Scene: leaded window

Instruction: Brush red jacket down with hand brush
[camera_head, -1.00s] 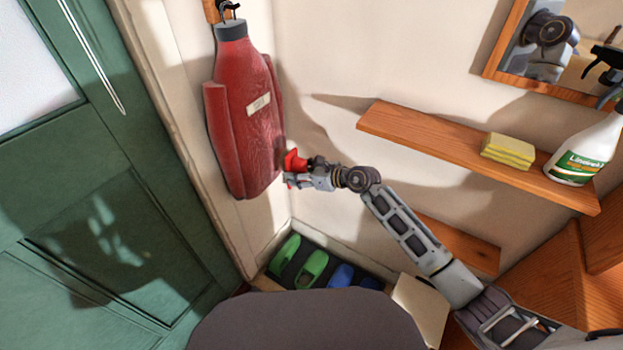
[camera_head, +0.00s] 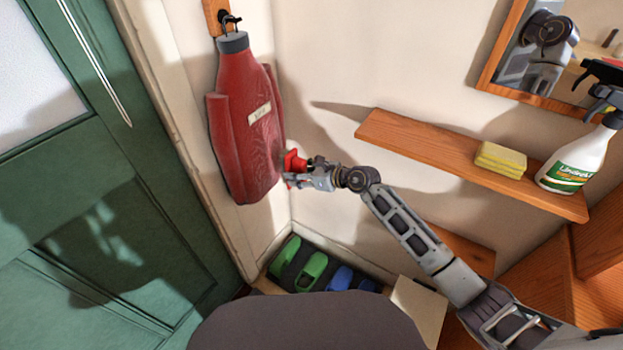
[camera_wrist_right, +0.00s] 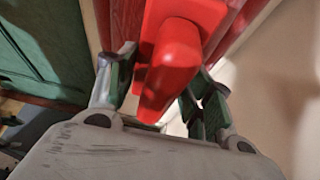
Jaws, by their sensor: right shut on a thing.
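The red jacket (camera_head: 245,135) hangs from a hook on the wall at the upper left of the head view, with a pale label on its chest. My right gripper (camera_head: 293,172) is at the jacket's lower right edge, shut on a red hand brush (camera_head: 295,161). In the right wrist view the red brush (camera_wrist_right: 172,62) stands between the fingers of the right gripper (camera_wrist_right: 158,88), with the jacket (camera_wrist_right: 245,18) behind it. The bristles are hidden, so I cannot tell whether they touch the jacket. My left gripper is out of view.
A wooden shelf (camera_head: 430,150) to the right holds a yellow sponge (camera_head: 501,159) and a spray bottle (camera_head: 575,160). A mirror (camera_head: 490,82) hangs above. Green shoes (camera_head: 312,270) and blue shoes (camera_head: 340,277) lie on the floor below. A green door (camera_head: 100,190) is at left.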

